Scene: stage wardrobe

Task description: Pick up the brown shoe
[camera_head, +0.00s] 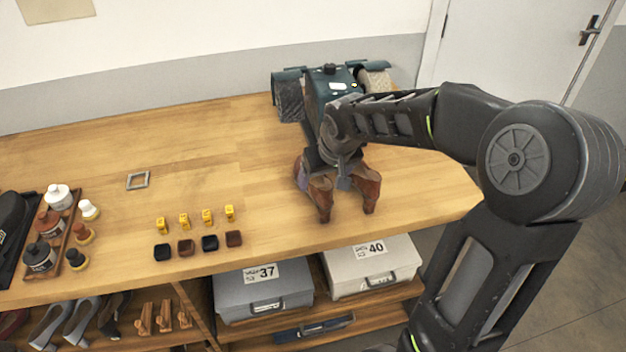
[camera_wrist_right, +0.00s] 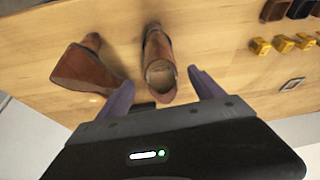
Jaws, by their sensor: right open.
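Two brown shoes stand on the wooden table near its front right. The left shoe (camera_head: 321,199) is partly hidden by my right gripper (camera_head: 323,180); the other shoe (camera_head: 369,188) is just to its right. In the right wrist view, my right gripper (camera_wrist_right: 160,80) is open, with its purple-grey fingers on either side of the heel end of one brown shoe (camera_wrist_right: 158,72). I cannot tell whether the fingers touch the shoe. My left gripper is not in view.
A teal machine (camera_head: 330,82) stands behind the gripper. Small yellow blocks (camera_head: 184,221) and dark squares (camera_head: 185,247) lie left of the shoes, near a metal frame (camera_head: 137,180). Bottles (camera_head: 58,197) stand at far left. Grey boxes (camera_head: 264,291) sit on the shelf below.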

